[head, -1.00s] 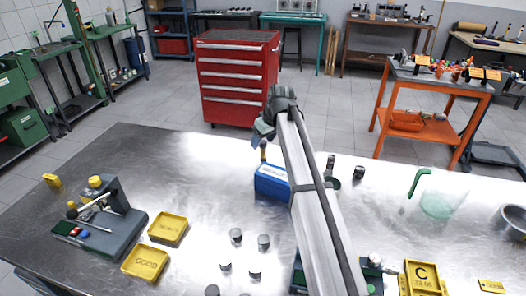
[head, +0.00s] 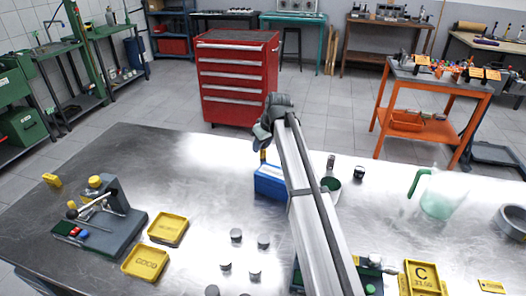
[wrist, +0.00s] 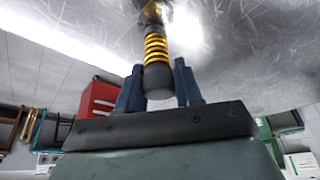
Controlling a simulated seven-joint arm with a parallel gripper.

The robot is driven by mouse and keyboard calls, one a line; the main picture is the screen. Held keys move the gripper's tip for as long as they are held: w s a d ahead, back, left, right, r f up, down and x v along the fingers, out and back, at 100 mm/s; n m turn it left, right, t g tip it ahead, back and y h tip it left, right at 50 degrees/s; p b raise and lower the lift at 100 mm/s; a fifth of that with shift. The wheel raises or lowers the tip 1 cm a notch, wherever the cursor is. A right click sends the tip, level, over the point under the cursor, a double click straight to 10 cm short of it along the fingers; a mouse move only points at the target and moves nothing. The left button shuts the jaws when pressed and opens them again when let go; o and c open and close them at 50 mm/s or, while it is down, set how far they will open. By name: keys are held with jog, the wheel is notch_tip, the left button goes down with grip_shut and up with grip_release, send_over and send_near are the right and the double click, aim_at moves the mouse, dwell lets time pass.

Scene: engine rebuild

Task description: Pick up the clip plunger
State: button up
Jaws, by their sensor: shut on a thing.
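The clip plunger (wrist: 156,55) has a dark round body and a yellow coil spring. In the wrist view it stands out between the two blue fingers of my gripper (wrist: 158,88), which are shut on its dark end. In the head view my gripper (head: 263,136) is at the far side of the table, behind the blue box, with the small plunger (head: 263,155) just below it. Whether the plunger's far end touches the table I cannot tell.
The blue box (head: 270,182) stands close in front of the plunger, partly behind my arm. Yellow trays (head: 168,229), several metal cylinders and a grey fixture (head: 108,222) occupy the left side.

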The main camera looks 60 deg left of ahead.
jog(key=shift+c, duration=0.5)
jog(key=shift+r, duration=0.1)
